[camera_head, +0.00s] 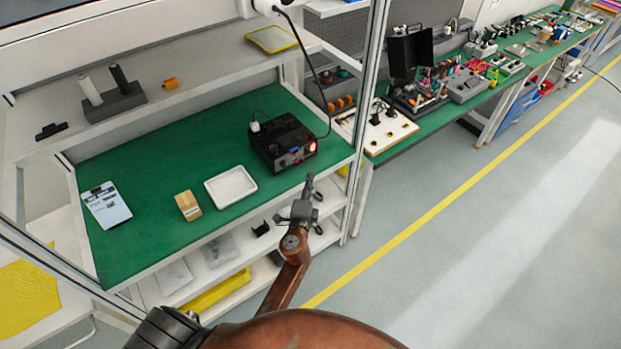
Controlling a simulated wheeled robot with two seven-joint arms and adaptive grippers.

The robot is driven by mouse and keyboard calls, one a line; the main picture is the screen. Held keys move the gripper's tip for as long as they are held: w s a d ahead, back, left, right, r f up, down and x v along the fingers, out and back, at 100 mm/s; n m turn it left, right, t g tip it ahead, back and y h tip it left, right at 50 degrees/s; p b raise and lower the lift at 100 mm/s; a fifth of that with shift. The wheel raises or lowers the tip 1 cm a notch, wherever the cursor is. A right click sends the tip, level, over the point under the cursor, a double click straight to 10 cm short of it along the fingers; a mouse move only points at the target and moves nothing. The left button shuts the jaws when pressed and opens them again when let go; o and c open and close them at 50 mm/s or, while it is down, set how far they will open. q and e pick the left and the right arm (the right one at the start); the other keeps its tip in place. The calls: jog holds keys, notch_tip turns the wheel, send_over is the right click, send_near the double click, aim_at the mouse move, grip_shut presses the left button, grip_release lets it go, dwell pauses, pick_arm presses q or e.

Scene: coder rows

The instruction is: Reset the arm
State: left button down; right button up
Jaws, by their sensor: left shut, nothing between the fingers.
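My left gripper (309,186) is shut and empty. It shows in the head view at the end of my brown arm, in front of the front right edge of the green-topped workbench (150,168). In the picture its fingers point up toward the black device, apart from it. My right gripper is not in view.
On the bench are a black device with a red light (283,143), a white tray (231,187), a small wooden block (188,205) and a clipboard (106,205). Metal posts frame the bench. A long cluttered bench (420,136) runs away at right. The grey floor (520,220) is clear.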

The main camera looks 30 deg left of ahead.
pick_arm(q)
jog(key=s+f+n+g+h, duration=0.1)
jog(key=s+f+g, duration=0.1)
jog(key=f, duration=0.9)
jog(key=s+f+n+g+h, duration=0.1)
jog(key=s+f+g, duration=0.15)
jog(key=f, duration=0.95)
jog(key=s+f+n+g+h, duration=0.1)
jog(key=s+f+n+g, duration=0.1)
jog(key=s+f, duration=0.65)
jog(key=s+f+n+g, duration=0.2)
jog(key=s+f, duration=0.3)
jog(key=f, duration=0.6)
jog(key=s+a+f+n+g, duration=0.1)
jog(key=s+f, duration=0.6)
jog(key=s, duration=0.7)
jog(key=s+f+n+g+h, duration=0.1)
jog(key=s+f+n+g, duration=0.3)
jog(key=s, duration=1)
jog(key=s+a+f+n+g, duration=0.1)
jog(key=s+f+n+g, duration=0.1)
jog(key=s+f, duration=0.8)
jog(key=s+g, duration=0.1)
jog(key=s, duration=0.3)
jog(key=shift+s+a+f+h, duration=0.25)
jog(key=shift+a+f+h, duration=0.05)
jog(key=shift+a+h, duration=0.1)
